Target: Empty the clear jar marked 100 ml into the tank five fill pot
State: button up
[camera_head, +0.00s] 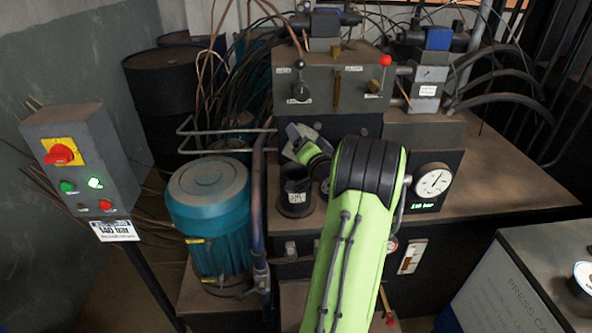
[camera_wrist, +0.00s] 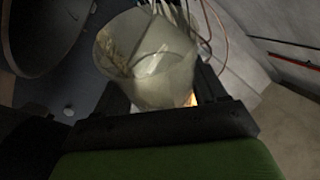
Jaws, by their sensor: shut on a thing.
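A clear, see-through jar (camera_wrist: 165,80) is between the two dark fingers of my gripper (camera_wrist: 162,95) in the wrist view. My gripper is shut on it. The jar looks tilted in that view; no 100 ml mark is readable, and I cannot tell how much is inside. In the head view a black pot (camera_head: 295,207) with a small white label stands on the bench; the label is too small to read. My gripper (camera_head: 297,142) is just above and behind this pot, partly hidden by my arm. A large dark round form (camera_wrist: 45,35) fills the wrist view's upper left.
A teal motor (camera_head: 210,195) stands left of the pot, with a pipe between. Behind is a valve block (camera_head: 330,85) with levers and hoses. A pressure gauge (camera_head: 432,183) is at right. A control box (camera_head: 80,160) stands far left.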

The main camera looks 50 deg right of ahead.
jog(key=shift+a+r+n+t, duration=0.15)
jog(key=shift+a+n+t, duration=0.4)
jog(key=shift+n, duration=0.45)
jog(key=shift+d+m+g, duration=0.45)
jog(key=shift+d+m, duration=0.1)
jog(key=shift+m, duration=0.35)
jog(key=shift+d+m+g, duration=0.3)
jog(key=shift+d+m, duration=0.05)
jog(key=shift+m, duration=0.25)
jog(key=shift+d+f, duration=0.15)
jog(key=shift+f, duration=0.15)
jog(key=shift+s+m, duration=0.1)
jog(key=shift+m, duration=0.2)
